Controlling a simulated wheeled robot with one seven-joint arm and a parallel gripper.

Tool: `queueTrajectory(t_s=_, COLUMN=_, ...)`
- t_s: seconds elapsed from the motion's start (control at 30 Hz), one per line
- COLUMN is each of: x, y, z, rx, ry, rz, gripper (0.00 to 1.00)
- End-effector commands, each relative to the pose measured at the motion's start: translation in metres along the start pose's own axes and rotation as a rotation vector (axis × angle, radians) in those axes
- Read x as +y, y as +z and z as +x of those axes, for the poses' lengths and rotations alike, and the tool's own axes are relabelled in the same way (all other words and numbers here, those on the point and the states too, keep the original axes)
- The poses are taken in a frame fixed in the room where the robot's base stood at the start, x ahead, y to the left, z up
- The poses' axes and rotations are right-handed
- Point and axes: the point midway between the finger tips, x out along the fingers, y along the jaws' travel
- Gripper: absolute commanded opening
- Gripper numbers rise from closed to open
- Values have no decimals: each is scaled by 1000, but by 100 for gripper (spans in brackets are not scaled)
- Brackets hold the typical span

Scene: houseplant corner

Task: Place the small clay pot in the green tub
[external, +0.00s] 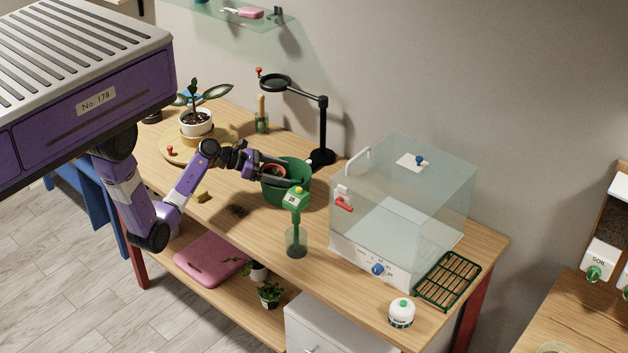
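The green tub (290,197) stands on the wooden table, left of the clear case. The small clay pot (273,169), orange-brown with a dark inside, shows at the tub's mouth. My gripper (292,175) reaches in from the left over the tub, with its dark fingers on either side of the pot. The fingers are spread apart, but I cannot tell whether they touch the pot. The pot's lower part is hidden by a finger and the tub wall, so I cannot tell whether it rests on the tub's bottom.
A green-topped tool in a glass (297,238) stands just in front of the tub. A black magnifier lamp (322,130) is behind it. The clear case (402,200) is to the right. A potted plant (197,122) stands on a round board at left.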

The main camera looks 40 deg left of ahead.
Motion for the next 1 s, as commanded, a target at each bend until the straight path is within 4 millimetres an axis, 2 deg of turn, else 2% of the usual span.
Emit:
queueTrajectory(t_s=0.03, x=0, y=0, z=0, rx=0, ry=0, rz=0, gripper=90)
queueTrajectory(t_s=0.07, x=0, y=0, z=0, rx=0, ry=0, rz=1, gripper=94)
queueTrajectory(t_s=0.33, x=0, y=1, z=0, rx=0, ry=0, rz=1, gripper=94)
queueTrajectory(t_s=0.47, x=0, y=8, z=-3, rx=-2, ry=0, rz=3, gripper=94)
queueTrajectory(t_s=0.57, x=1, y=9, z=-17, rx=-1, ry=3, rz=0, gripper=94)
queueTrajectory(t_s=0.8, x=1, y=9, z=-69, rx=-1, ry=5, rz=1, gripper=94)
queueTrajectory(t_s=1.0, x=1, y=9, z=-104, rx=-1, ry=3, rz=0, gripper=94)
